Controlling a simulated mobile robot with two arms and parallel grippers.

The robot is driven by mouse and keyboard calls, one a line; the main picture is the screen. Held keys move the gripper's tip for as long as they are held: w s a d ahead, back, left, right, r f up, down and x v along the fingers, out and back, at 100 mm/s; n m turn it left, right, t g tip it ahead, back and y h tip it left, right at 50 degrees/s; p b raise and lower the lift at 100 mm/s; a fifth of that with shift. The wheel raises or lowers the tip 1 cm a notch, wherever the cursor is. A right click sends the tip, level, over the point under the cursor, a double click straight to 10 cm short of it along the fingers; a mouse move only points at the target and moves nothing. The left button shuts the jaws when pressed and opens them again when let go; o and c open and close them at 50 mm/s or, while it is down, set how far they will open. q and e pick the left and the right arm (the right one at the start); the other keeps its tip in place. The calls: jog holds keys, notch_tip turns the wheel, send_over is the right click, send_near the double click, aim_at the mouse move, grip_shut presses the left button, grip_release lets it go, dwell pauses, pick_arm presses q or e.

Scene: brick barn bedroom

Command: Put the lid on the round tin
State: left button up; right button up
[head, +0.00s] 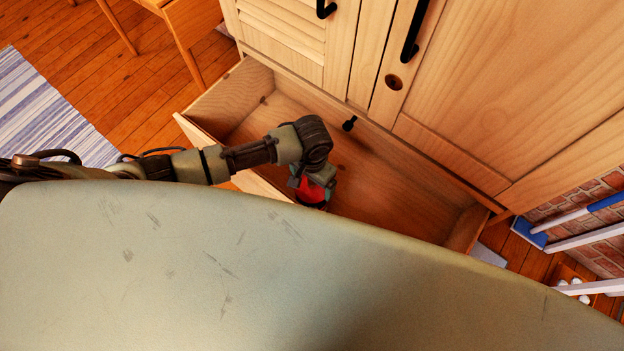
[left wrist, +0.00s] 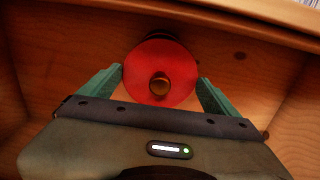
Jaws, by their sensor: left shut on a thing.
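A round red lid (left wrist: 152,66) with a brass-coloured knob (left wrist: 159,84) shows in the left wrist view, between the two green fingers of my left gripper (left wrist: 161,78). The gripper is shut on the lid, a finger at each side. In the head view my left gripper (head: 314,180) points down into an open wooden drawer, with the red lid (head: 311,193) just below it. The large pale-green surface of my own body hides part of the drawer. I cannot make out a separate round tin; whether one is under the lid is hidden. My right gripper is not in view.
The open drawer (head: 390,211) belongs to a wooden wardrobe (head: 520,85) with black handles. Its walls surround my left gripper, and its visible floor to the right is bare. A blue-striped rug (head: 45,110) lies at left. White and blue bars stand at right.

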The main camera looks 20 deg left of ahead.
pick_arm(q)
jog(key=shift+r+p, duration=0.15)
jog(key=shift+p, duration=0.25)
notch_tip(320, 180, down, 6)
jog(key=b, duration=0.3)
jog(key=shift+r, duration=0.15)
jog(key=shift+f, duration=0.6)
jog(key=shift+a+p, duration=0.1)
jog(key=shift+p, duration=0.4)
dwell(0.7)
jog(key=shift+f, duration=0.45)
dwell(0.6)
jog(key=shift+f, duration=0.1)
dwell(0.7)
